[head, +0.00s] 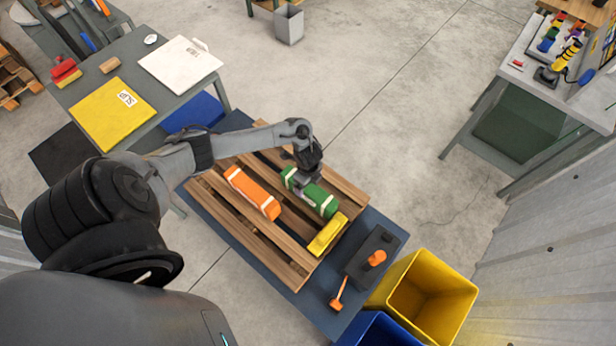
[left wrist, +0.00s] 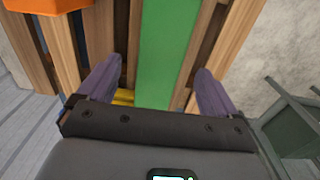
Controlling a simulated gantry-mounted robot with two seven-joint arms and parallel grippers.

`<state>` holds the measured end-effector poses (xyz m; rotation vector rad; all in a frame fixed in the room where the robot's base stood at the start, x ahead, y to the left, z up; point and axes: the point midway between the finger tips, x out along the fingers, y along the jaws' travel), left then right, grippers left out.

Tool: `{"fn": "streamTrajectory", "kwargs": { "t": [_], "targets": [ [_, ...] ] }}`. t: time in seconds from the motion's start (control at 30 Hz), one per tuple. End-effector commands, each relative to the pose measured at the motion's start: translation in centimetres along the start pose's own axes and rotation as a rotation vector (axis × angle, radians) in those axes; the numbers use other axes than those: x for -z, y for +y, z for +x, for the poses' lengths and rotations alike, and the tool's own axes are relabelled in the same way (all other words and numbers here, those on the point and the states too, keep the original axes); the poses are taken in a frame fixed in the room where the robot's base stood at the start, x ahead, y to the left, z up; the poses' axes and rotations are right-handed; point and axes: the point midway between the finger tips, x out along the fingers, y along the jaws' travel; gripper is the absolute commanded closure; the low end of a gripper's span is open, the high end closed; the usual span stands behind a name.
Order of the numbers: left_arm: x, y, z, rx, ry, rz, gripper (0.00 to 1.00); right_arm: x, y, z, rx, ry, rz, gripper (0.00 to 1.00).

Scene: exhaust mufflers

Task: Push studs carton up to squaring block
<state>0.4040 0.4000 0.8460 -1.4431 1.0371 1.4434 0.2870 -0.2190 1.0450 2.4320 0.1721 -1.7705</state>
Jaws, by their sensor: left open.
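A green carton with pale bands (head: 318,199) lies on the slatted pallet; it also shows in the left wrist view (left wrist: 166,45). An orange carton with pale bands (head: 250,192) lies left of it, apart. A yellow block (head: 327,234) lies near the pallet's front right end, close to the green carton's near end. No label tells me which carton holds studs; the yellow block may be the squaring block. My left gripper (head: 304,186) is open over the green carton, which runs between its fingers in the left wrist view (left wrist: 159,68). Contact is unclear. My right gripper is not in view.
The wooden pallet (head: 283,262) rests on a blue platform (head: 233,283). A dark tray (head: 360,268) and an orange-headed hammer (head: 338,294) lie to its right. A yellow bin (head: 452,290) stands beyond. A table (head: 140,50) stands at the back left.

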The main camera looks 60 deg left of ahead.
Motion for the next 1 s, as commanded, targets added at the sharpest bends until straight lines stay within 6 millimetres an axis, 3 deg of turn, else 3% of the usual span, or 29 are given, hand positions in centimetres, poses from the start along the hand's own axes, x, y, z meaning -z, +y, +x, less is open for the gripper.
{"fn": "streamTrajectory", "kwargs": {
  "t": [0.1, 0.33, 0.87, 1.0],
  "targets": [
    [0.0, -0.1, -2.2, 0.002, 0.000, 0.002, 0.07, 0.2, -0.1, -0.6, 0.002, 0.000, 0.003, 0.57],
    [0.0, 0.0, -4.2, 0.001, 0.000, 0.000, 0.07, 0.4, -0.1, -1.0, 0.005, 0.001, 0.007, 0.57],
    [0.0, 0.0, -4.6, 0.000, 0.000, 0.000, 0.07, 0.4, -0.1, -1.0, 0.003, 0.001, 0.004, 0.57],
    [1.1, 0.2, -4.3, 0.016, 0.010, 0.004, 0.07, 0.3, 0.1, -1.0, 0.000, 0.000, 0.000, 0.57]
  ]
}}
